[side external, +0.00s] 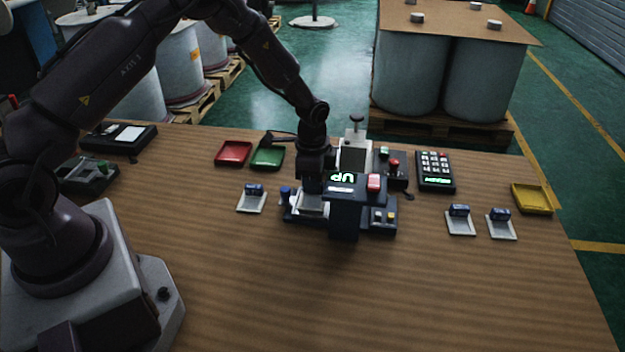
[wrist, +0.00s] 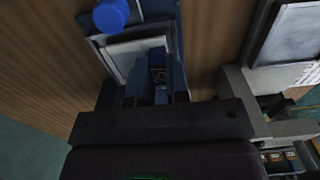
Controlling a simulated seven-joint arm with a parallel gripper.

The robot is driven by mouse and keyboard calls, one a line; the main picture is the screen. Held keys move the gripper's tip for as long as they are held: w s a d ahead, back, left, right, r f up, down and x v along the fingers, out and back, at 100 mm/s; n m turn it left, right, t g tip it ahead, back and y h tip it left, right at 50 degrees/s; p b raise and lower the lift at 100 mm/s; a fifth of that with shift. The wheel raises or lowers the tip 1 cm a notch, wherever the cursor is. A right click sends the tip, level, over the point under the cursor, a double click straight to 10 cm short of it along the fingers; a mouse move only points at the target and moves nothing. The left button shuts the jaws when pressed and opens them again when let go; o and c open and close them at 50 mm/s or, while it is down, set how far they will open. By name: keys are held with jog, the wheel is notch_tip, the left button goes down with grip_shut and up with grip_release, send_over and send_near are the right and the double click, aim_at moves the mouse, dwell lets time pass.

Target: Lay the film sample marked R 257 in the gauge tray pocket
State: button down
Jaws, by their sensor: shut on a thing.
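My gripper (side external: 312,182) points down over the left part of the dark gauge (side external: 345,222). In the wrist view, my gripper (wrist: 157,85) is shut on the blue clip of a white film sample (wrist: 125,55). The sample is at the gauge tray (wrist: 172,15), whose dark blue edges show around it; I cannot tell whether it rests flat. Its marking is not readable. Three other white samples with blue clips lie on the table: one left of the gauge (side external: 250,204), two at the right (side external: 460,226) (side external: 501,231). Their markings are too small to read.
The gauge has a lit "UP" display (side external: 342,177) and a red button (side external: 374,182). Red (side external: 233,152) and green (side external: 267,157) trays lie behind left, a yellow tray (side external: 532,198) at right. A keypad (side external: 435,171) stands behind right. The table's front is clear.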

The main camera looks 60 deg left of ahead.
jog(key=shift+f, duration=0.15)
jog(key=shift+c, duration=2.4)
grip_release()
jog(key=shift+r, duration=3.55)
